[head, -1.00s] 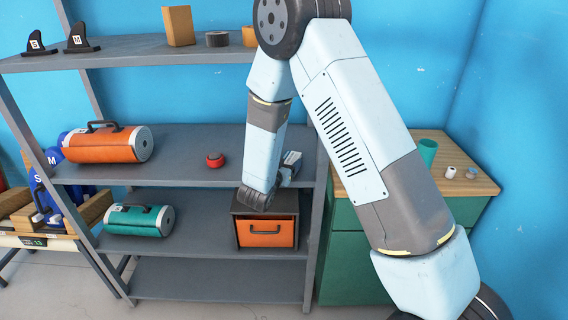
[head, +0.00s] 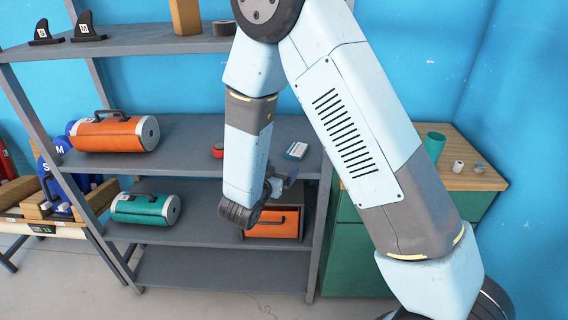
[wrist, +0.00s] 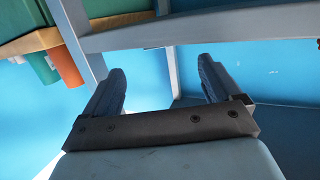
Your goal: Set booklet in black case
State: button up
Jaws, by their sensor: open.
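A small white and blue flat item, seemingly the booklet (head: 296,150), lies on the right part of the middle shelf in the head view. The black case (head: 303,193) stands on the shelf below it. My gripper (head: 285,178) is partly hidden behind my wrist, close to the case and below the booklet. In the wrist view the two dark blue fingers (wrist: 160,82) are wide apart with nothing between them. I cannot see the booklet in the wrist view.
An orange cylinder bag (head: 108,134) and a red roll (head: 218,151) share the middle shelf. A teal bag (head: 141,209) lies lower left. The shelf post (head: 320,225) stands right of the case, beside a green cabinet (head: 350,262). The bottom shelf is empty.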

jog(key=shift+v, duration=1.45)
jog(key=shift+r, duration=0.1)
